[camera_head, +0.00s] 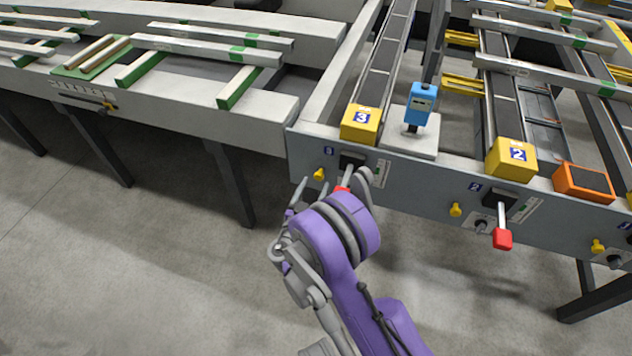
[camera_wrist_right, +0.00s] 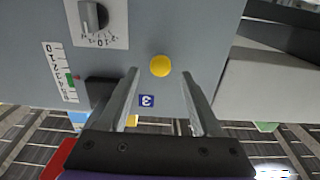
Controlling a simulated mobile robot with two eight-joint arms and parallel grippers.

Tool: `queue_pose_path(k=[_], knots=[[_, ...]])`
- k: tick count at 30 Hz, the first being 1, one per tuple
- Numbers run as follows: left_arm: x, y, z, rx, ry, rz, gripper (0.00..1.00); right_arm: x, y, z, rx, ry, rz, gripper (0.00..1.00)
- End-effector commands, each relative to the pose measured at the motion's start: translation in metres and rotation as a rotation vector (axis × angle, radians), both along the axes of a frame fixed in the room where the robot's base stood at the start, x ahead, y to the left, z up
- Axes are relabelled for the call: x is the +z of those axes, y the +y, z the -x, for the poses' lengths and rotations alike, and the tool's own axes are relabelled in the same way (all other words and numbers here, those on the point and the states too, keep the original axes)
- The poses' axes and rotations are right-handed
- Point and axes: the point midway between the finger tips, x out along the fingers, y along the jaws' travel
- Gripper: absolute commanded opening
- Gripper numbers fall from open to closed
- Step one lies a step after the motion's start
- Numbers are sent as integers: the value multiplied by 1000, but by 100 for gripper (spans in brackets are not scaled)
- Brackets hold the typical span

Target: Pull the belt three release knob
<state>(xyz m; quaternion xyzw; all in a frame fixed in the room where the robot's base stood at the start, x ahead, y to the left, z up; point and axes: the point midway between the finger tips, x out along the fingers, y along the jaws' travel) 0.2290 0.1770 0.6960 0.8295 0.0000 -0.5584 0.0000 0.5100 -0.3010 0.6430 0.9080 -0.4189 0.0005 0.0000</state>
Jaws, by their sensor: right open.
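The belt three release knob (camera_head: 319,174) is a small yellow knob on the grey front panel, below and left of the small blue 3 label. In the right wrist view the knob (camera_wrist_right: 160,66) shows as a round yellow end, lined up between my fingertips. My right gripper (camera_head: 333,180) is open in front of the panel, one finger on each side of the knob; it also shows in the wrist view (camera_wrist_right: 161,73). I cannot tell whether the fingers touch the knob or how deep they reach. My left gripper is out of view.
A red-tipped lever (camera_head: 343,188) sits close to the right of the knob, partly hidden by my gripper. A dial (camera_wrist_right: 94,17) is on the panel. Belt two has its own yellow knob (camera_head: 456,209) and red lever (camera_head: 502,238). The floor in front is clear.

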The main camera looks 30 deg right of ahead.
Motion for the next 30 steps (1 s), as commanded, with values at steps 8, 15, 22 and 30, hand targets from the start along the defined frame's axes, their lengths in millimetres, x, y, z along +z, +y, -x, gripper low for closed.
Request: queue_pose_path(k=[8, 15, 22, 30], knots=[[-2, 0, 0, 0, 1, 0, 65, 0, -18, -16, 0, 0, 0, 66], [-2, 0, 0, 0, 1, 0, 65, 0, -18, -16, 1, 1, -1, 66], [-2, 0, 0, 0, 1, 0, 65, 0, -18, -16, 1, 1, -1, 28], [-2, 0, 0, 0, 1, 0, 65, 0, -18, -16, 0, 1, -1, 0]])
